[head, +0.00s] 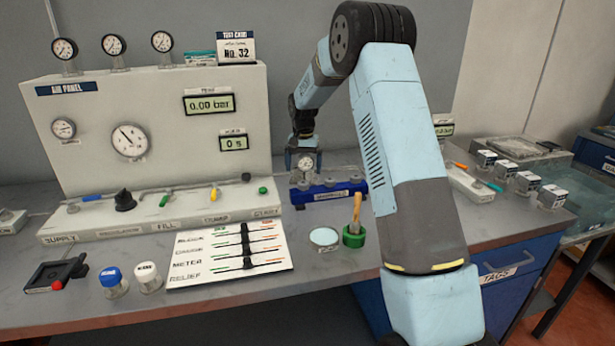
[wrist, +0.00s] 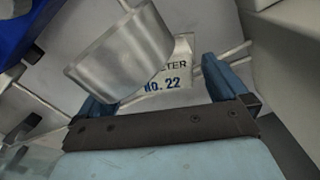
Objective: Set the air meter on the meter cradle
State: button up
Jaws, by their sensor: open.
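A round-dialled gauge that looks like the air meter (head: 306,162) stands upright at the back of the bench, behind the blue block, directly below my gripper (head: 303,140). In the wrist view my gripper (wrist: 158,80) has its two blue fingers wide apart. A grey metal body (wrist: 125,50), probably the meter's, shows at the left finger, partly in front of it; I cannot tell whether they touch. A white tag (wrist: 172,75) reading "METER No. 22" lies beyond, between the fingers. I cannot make out the meter cradle separately.
The blue manifold block (head: 330,191) with grey knobs lies in front of the gauge. The air panel (head: 165,120) stands left. A label card (head: 230,253), a round tin (head: 323,237) and a green brush pot (head: 354,236) are nearer. Several small boxes (head: 524,182) stand right.

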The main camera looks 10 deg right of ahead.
jog(key=shift+f, duration=0.95)
jog(key=shift+c, duration=0.4)
jog(key=c, duration=1.3)
jog(key=shift+o, duration=0.2)
notch_tip(320, 180, up, 18)
